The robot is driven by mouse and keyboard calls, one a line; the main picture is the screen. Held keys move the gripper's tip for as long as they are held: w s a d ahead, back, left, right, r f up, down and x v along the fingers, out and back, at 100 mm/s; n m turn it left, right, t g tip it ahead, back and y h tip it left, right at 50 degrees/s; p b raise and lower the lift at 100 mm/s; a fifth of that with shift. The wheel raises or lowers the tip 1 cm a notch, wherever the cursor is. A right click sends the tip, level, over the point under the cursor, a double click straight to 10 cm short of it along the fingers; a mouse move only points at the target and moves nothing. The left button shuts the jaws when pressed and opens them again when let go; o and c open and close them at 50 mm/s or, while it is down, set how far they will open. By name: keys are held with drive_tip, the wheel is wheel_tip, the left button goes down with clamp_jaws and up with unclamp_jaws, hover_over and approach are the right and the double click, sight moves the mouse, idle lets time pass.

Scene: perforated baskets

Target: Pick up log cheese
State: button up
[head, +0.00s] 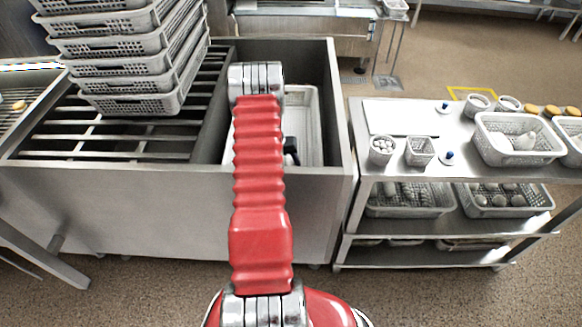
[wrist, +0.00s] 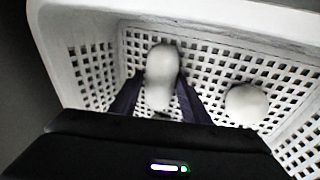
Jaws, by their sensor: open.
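A pale, elongated rounded piece, which looks like the log cheese (wrist: 162,68), lies in a white perforated basket (wrist: 285,25) in the wrist view. My gripper (wrist: 158,100) is open, with one dark finger on each side of the near part of this piece. I cannot tell whether the fingers touch it. In the head view the basket (head: 304,100) sits inside a metal basin. My red arm covers much of it, and only a dark bit of my gripper (head: 291,152) shows. The cheese is hidden there.
A second, rounder white piece (wrist: 247,103) lies in the basket to the right. The metal basin's walls (head: 338,120) surround the basket. Stacked grey baskets (head: 130,75) stand on a slatted rack at left. A shelf cart (head: 450,150) with baskets and cups stands at right.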

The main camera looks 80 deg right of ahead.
drive_tip(key=shift+c, duration=0.5)
drive_tip(key=c, duration=0.7)
drive_tip(key=shift+c, duration=0.2)
wheel_tip(320, 180, up, 10)
drive_tip(key=shift+w, duration=0.1)
idle(0.3)
